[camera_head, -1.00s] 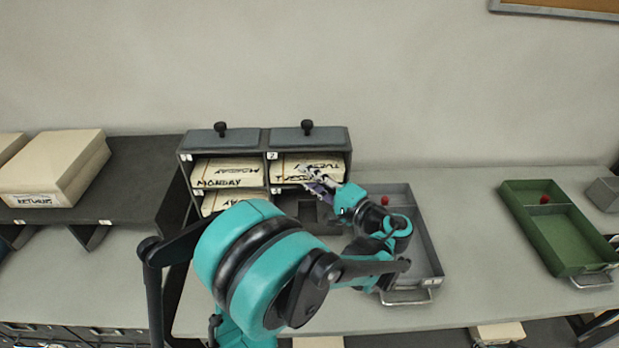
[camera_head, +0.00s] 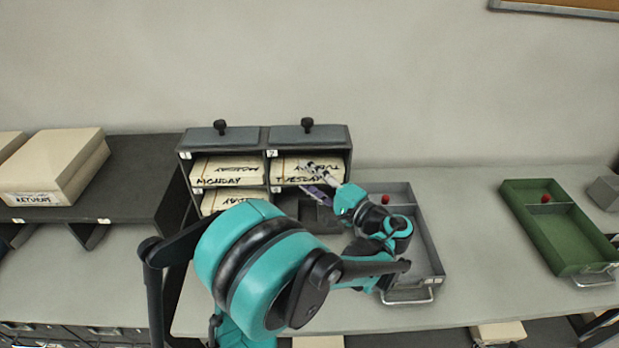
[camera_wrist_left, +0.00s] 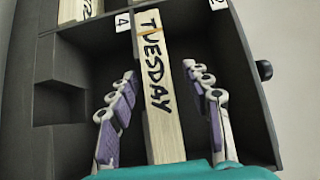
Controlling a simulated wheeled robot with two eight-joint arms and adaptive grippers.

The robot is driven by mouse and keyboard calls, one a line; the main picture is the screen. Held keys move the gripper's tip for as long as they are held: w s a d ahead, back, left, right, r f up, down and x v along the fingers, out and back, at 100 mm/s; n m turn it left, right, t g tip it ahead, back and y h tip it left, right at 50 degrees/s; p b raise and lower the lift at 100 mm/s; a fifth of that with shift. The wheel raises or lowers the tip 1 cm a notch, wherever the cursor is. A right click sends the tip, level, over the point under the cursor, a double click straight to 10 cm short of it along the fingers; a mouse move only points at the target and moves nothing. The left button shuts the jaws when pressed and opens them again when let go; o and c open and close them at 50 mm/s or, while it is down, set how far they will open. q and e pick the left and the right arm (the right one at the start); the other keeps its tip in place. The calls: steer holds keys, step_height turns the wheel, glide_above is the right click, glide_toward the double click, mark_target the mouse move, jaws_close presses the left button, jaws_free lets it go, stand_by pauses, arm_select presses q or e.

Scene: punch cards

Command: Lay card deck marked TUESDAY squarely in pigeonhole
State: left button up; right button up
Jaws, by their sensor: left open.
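The card deck marked TUESDAY (camera_head: 290,168) lies in the upper right pigeonhole (camera_wrist_left: 240,85), labelled 2. In the left wrist view the deck's lettered edge (camera_wrist_left: 158,90) faces out, with bare space on one side of it. My left gripper (camera_head: 316,181) is open at the mouth of this pigeonhole. In the left wrist view its fingers (camera_wrist_left: 165,112) stand on either side of the deck edge with gaps to both. How far in the deck's back end reaches is hidden. My right gripper is not in view.
The MONDAY deck (camera_head: 225,178) lies in the pigeonhole to the left, with another deck (camera_head: 222,201) below it. A grey tray (camera_head: 428,245) with a red ball stands right of the rack. A green tray (camera_head: 550,240) stands farther right. Boxes (camera_head: 50,168) sit at the left.

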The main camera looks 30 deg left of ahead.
arm_select(q)
steer(key=v, duration=1.2)
steer(key=s+a+f+h, duration=0.6)
steer(key=a+f+h, duration=0.1)
steer(key=f+h, duration=0.15)
steer(key=s+d+f+n+t+h, duration=0.2)
steer(key=s+d+n+h, duration=0.1)
steer(key=s+d+h, duration=0.3)
steer(key=d+h, duration=0.2)
steer(key=h, duration=0.1)
steer(key=shift+s+d+t, duration=0.2)
steer(key=shift+s+t, duration=0.1)
steer(key=shift+s, duration=0.05)
